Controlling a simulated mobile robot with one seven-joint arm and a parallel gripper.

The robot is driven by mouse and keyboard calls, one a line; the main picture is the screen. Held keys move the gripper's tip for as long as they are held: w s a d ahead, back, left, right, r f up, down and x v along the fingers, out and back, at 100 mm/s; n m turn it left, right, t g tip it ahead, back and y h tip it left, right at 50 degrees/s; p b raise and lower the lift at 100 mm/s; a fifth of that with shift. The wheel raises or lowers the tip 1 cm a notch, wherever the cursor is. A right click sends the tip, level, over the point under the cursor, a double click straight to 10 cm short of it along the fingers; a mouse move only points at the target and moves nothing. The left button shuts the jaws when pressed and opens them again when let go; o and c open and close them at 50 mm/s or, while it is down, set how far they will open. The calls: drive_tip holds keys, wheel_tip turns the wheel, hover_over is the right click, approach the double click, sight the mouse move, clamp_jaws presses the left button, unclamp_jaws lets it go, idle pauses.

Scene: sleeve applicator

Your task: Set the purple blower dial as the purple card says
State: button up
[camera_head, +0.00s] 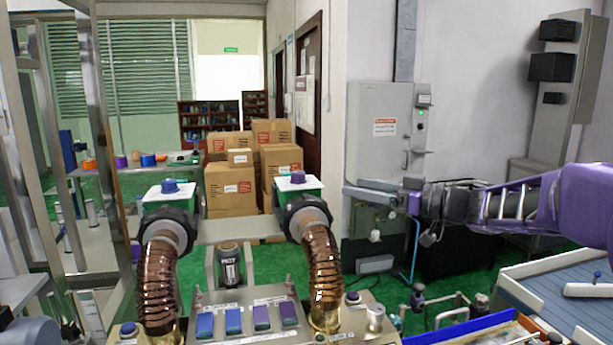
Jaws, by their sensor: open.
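The purple dial (298,178) sits on top of the right green-and-white blower box (299,188), above a ribbed copper hose. A similar blue dial (169,187) tops the left box. Two purple cards or plates (262,318) lie on the slanted panel in front, beside blue ones (205,326); any marking on them is too small to read. My purple arm reaches in from the right. My gripper (411,204) is open and seems empty, pointing left, to the right of the purple dial and well apart from it in the picture.
Two copper hoses (322,265) rise from the front panel (344,325), with a dark canister (229,268) between them. Cardboard boxes (231,187) stand behind. A grey wall cabinet (378,125) is behind my gripper. A blue-edged tray (470,329) is at lower right.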

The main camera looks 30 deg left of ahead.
sight(304, 176)
drive_tip(key=a, duration=0.4)
drive_tip(key=w+a, duration=0.1)
drive_tip(key=a, duration=0.4)
drive_tip(key=w+a, duration=0.1)
drive_tip(key=a, duration=0.4)
drive_tip(key=shift+a+p, duration=0.2)
drive_tip(key=shift+p, duration=0.1)
clamp_jaws()
